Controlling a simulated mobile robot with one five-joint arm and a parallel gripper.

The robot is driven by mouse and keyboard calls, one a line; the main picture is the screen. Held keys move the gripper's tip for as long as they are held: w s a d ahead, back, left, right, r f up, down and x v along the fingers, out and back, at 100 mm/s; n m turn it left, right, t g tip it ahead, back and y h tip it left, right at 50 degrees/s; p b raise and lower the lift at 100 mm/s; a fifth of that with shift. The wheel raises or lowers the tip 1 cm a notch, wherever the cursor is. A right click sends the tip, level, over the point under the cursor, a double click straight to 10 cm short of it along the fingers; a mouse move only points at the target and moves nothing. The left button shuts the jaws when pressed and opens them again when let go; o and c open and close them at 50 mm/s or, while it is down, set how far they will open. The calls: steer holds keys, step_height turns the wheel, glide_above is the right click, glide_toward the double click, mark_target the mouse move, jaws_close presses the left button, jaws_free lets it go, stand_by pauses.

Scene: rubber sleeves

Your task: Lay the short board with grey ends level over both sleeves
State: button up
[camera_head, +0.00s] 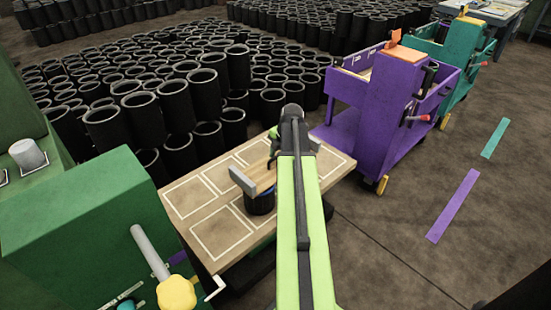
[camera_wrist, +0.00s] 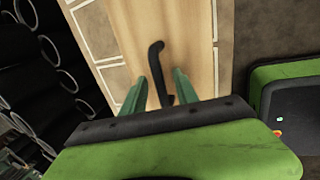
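The short board (camera_head: 264,174) lies in the middle of the wooden table. Its near grey end (camera_head: 243,181) shows left of my arm, and a grey piece right of the arm looks like its far end (camera_head: 315,143). A black sleeve (camera_head: 260,204) stands under the near part. My arm hides the area where a second sleeve could be. In the wrist view the board (camera_wrist: 165,25) carries a black bent handle (camera_wrist: 156,58). My gripper (camera_wrist: 160,78) has its green fingers on either side of the handle, with gaps visible. I cannot tell whether the board is level.
The table (camera_head: 185,200) has white outlined rectangles, mostly empty. Many black sleeves (camera_head: 175,100) stand behind and left. A purple cart (camera_head: 385,125) stands close to the table's right. A green machine (camera_head: 75,225) with a yellow knob (camera_head: 177,293) is at left.

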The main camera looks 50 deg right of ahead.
steer(key=p+v, duration=1.6)
steer(key=v, duration=0.1)
steer(key=shift+r+p, duration=0.15)
steer(key=shift+p, duration=0.2)
steer(key=shift+s, duration=0.1)
